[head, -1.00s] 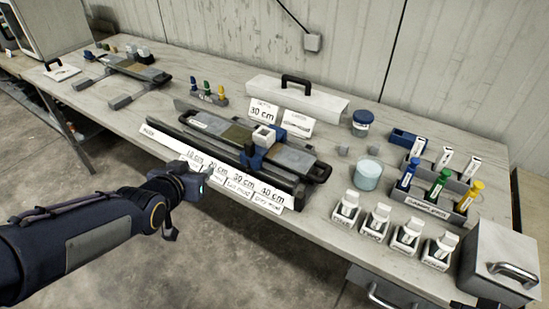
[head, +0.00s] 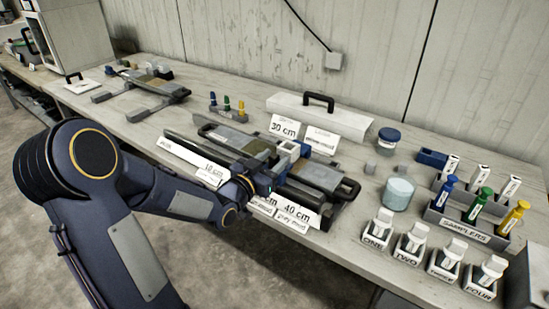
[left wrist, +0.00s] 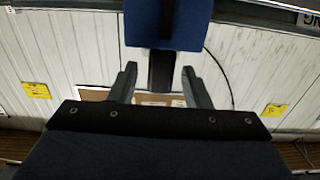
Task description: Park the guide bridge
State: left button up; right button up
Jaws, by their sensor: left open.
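The guide bridge (left wrist: 165,25) shows in the left wrist view as a blue block with a black post coming from it. In the head view the bridge sits across the long dark core tray (head: 240,138), with a white block (head: 289,148) on it; my left arm partly hides it. My left gripper (left wrist: 160,72) is open, its two fingers on either side of the black post, with a gap visible on both sides. In the head view this gripper (head: 264,183) is at the tray's near side. My right gripper is not in view.
Label cards (head: 297,216) line the tray's front edge. A white case (head: 310,112) stands behind it. A pale jar (head: 398,193), samplers in a rack (head: 468,220) and several white bottles (head: 410,240) stand to the right. A second tray (head: 150,88) lies at the far left.

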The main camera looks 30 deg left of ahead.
pick_arm(q)
jog(key=shift+w, duration=0.4)
grip_shut()
